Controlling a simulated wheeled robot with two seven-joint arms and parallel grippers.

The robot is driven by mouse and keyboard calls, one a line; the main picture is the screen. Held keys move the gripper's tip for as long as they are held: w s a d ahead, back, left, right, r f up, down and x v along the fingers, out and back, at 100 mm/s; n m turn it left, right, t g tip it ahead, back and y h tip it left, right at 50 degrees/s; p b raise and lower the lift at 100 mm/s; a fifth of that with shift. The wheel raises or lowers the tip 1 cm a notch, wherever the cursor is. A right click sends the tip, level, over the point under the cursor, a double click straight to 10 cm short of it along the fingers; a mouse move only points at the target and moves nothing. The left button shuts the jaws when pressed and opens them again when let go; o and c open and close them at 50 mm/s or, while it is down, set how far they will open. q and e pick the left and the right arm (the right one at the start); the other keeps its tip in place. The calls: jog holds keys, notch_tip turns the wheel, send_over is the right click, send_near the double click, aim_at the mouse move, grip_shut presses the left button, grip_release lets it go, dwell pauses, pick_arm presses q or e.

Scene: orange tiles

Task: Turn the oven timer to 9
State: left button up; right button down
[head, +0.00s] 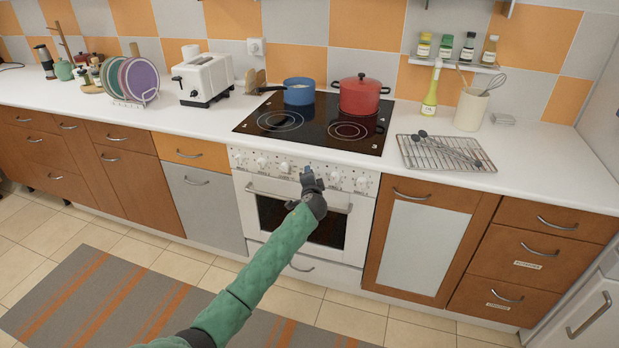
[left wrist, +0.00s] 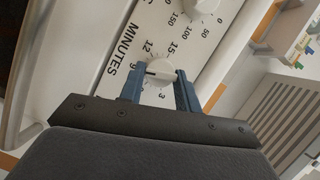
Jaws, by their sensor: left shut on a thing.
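The oven (head: 292,190) has a white control panel with a row of white knobs below the hob. My left gripper (head: 309,174) is at this panel, right of its middle. In the left wrist view, my left gripper (left wrist: 160,80) has its blue fingers shut on the timer knob (left wrist: 160,70), one on each side. The panel beside it reads MINUTES, with 3, 12 and 15 legible around the knob and what looks like a 9 partly hidden by a finger. A dark line on the knob points left, towards that partly hidden figure. My right gripper is not in view.
A blue pot (head: 299,93) and a red pot (head: 360,96) stand on the black hob (head: 318,128). A wire rack (head: 428,156) with dark utensils lies to the right. Another knob (left wrist: 206,6), with larger numbers around it, is beside the timer. A striped rug (head: 95,290) lies on the floor.

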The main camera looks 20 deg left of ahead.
pick_arm(q)
jog(key=o, duration=1)
jog(key=b+v, duration=0.1)
jog(key=v, duration=0.6)
jog(key=shift+s+d, duration=0.15)
jog(key=shift+s, duration=0.2)
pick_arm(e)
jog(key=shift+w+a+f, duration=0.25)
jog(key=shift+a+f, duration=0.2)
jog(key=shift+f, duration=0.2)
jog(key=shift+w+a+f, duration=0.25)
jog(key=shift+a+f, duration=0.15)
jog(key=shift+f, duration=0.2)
pick_arm(q)
jog(key=shift+f, duration=0.1)
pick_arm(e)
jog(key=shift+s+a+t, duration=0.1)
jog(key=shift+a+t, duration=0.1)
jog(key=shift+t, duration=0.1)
